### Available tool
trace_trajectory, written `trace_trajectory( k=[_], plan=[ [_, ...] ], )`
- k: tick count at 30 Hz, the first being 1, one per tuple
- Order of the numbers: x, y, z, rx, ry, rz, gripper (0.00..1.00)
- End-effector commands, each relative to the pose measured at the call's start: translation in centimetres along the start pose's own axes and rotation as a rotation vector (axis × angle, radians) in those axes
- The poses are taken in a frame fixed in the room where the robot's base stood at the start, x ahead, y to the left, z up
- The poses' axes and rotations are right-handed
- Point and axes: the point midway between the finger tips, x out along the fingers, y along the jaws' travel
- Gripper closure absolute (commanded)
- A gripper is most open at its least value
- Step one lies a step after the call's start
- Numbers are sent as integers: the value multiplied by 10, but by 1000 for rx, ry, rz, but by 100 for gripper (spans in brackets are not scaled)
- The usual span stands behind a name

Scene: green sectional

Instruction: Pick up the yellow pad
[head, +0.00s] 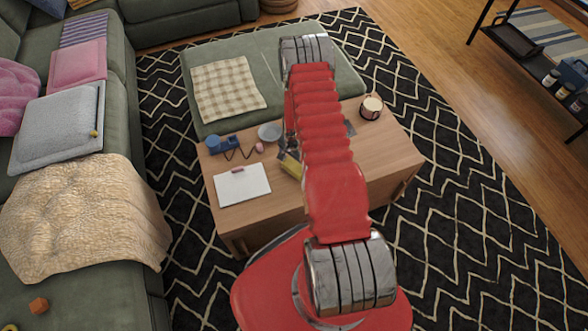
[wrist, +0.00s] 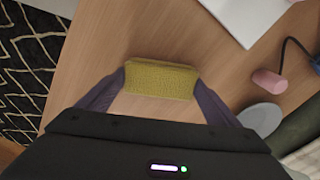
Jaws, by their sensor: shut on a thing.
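The yellow pad (wrist: 160,80) is a small textured block between the two dark fingers of my gripper (wrist: 160,84) in the wrist view. The fingers press on its left and right ends. In the head view the yellow pad (head: 291,166) shows just left of my red arm, over the wooden table (head: 225,196), and my gripper (head: 286,158) is partly hidden by the arm. I cannot tell whether the pad touches the tabletop.
A white sheet (head: 242,185), a blue device (head: 220,144) with a cord, a pink item (head: 259,147) and a grey dish (head: 269,132) are left of the pad on the table. A candle jar (head: 371,107) stands at the right. A green ottoman (head: 345,80) lies behind.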

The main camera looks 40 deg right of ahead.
Motion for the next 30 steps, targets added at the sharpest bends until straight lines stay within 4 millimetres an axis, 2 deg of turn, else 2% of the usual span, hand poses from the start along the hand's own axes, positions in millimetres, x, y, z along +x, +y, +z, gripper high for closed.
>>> trace_trajectory(
  k=[9, 14, 20, 30],
  plan=[
    [-1, 0, 0, 0, 0, 0, 36],
    [-7, -1, -1, 0, 1, -1, 36],
    [-28, -1, -1, 0, 2, -2, 36],
    [-78, 0, -1, 1, 2, -2, 36]
  ],
)
